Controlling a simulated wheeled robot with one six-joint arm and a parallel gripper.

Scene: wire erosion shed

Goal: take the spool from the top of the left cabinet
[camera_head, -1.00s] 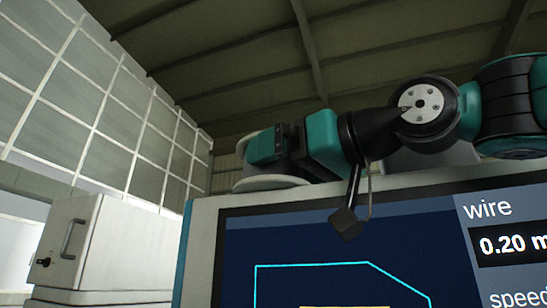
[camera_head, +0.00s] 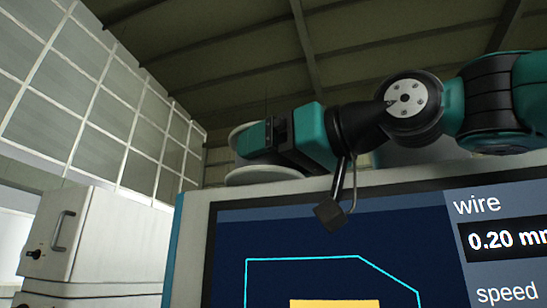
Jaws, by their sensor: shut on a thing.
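The spool shows as two pale round flanges, the lower one (camera_head: 262,176) just above the top edge of a light grey cabinet (camera_head: 192,235) with a screen. The upper flange (camera_head: 236,137) shows at the left of my gripper (camera_head: 250,142). My teal and black gripper reaches in from the right and is shut on the spool between the flanges. The gripper hides the spool's middle and most of its right side. The low view hides the cabinet's top surface, so I cannot tell whether the spool touches it.
The screen (camera_head: 330,240) fills the lower right. A white cabinet (camera_head: 110,240) with a handle stands at the lower left. A grey object (camera_head: 425,152), partly hidden, shows behind my arm above the screen cabinet. A large gridded window (camera_head: 90,95) is behind. The space above the spool looks clear.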

